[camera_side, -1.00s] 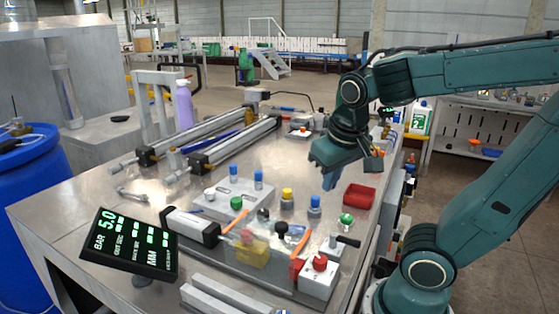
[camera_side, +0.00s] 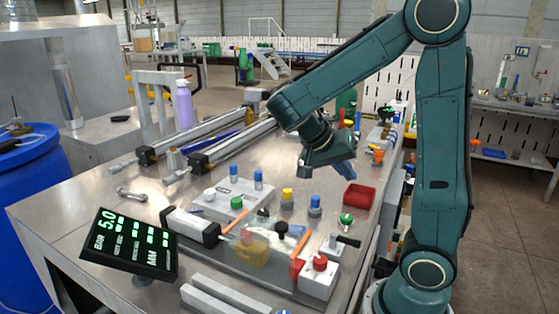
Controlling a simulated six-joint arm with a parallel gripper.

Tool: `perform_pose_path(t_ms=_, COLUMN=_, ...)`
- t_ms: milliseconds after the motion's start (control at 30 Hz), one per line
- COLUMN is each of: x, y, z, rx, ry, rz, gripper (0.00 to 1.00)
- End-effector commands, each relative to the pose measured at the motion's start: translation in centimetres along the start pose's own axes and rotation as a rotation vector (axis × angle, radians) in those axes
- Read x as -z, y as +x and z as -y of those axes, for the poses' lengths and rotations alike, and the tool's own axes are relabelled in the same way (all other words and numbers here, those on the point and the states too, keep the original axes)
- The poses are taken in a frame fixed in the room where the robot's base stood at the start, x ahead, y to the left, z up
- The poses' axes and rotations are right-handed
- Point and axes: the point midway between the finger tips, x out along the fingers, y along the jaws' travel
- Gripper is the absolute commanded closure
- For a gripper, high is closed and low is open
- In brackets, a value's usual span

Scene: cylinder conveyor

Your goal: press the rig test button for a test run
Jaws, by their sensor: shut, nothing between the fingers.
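My gripper (camera_side: 345,170) is shut and empty. It hangs above the far right part of the metal bench, behind the red tray in the picture, and touches nothing that I can see. The test rig (camera_side: 265,262) lies at the front of the bench with a clear cover. At its right end is a white box with a red knob (camera_side: 320,261) on top. A green button (camera_side: 346,219) stands on the bench behind it. I cannot tell which of these is the rig test button. A black display (camera_side: 130,243) reads 5.0 BAR.
A red tray (camera_side: 359,195) sits near the bench's right edge. A grey plate (camera_side: 232,203) carries small coloured fittings. Yellow-topped (camera_side: 287,198) and blue-topped (camera_side: 315,206) pieces stand mid-bench. Two long cylinders lie at the back left. A black lever (camera_side: 348,241) sticks out beside the red knob.

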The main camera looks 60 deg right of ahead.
Motion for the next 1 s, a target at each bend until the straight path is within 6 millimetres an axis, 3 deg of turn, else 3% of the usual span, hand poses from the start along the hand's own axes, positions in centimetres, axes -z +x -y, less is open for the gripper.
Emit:
perform_pose_path(t_ms=300, x=0.32, y=0.39, z=-0.17, rx=-0.102, ry=0.115, rz=-0.022, gripper=1.00)
perform_pose_path(t_ms=1000, x=-0.03, y=1.12, z=0.26, rx=-0.108, ry=0.116, rz=-0.025, gripper=1.00)
